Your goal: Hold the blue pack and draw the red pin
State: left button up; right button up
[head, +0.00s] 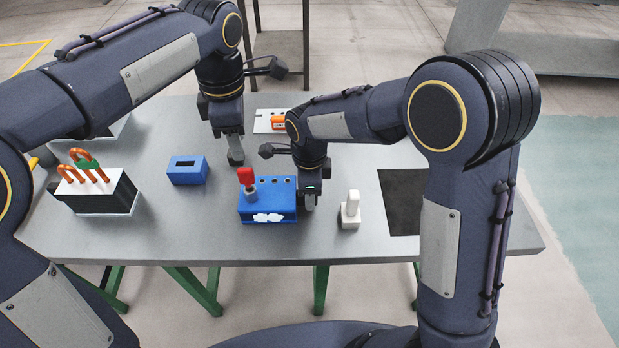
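The blue pack (268,213) stands on the grey table near its front edge, with a white mark on its front and several round openings in its top. The red pin (246,177) stands upright at the pack's left end, its lower part in a grey collar. My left gripper (236,160) points down behind and left of the pin, apart from it. Its fingers overlap in this view, so its opening is unclear. My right gripper (310,203) points down at the pack's right end. I cannot tell whether it touches or grips the pack.
A smaller blue block (187,170) with a slot lies to the left. A black-and-white box (98,196) with orange hooks and a green piece stands at far left. A white block (350,212) and a dark mat (401,203) lie right. An orange item (278,122) sits on a plate behind.

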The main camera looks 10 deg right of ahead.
jog(key=shift+f, duration=0.95)
jog(key=shift+c, duration=0.2)
jog(key=c, duration=0.8)
jog(key=shift+o, duration=0.2)
grip_shut()
dwell(0.4)
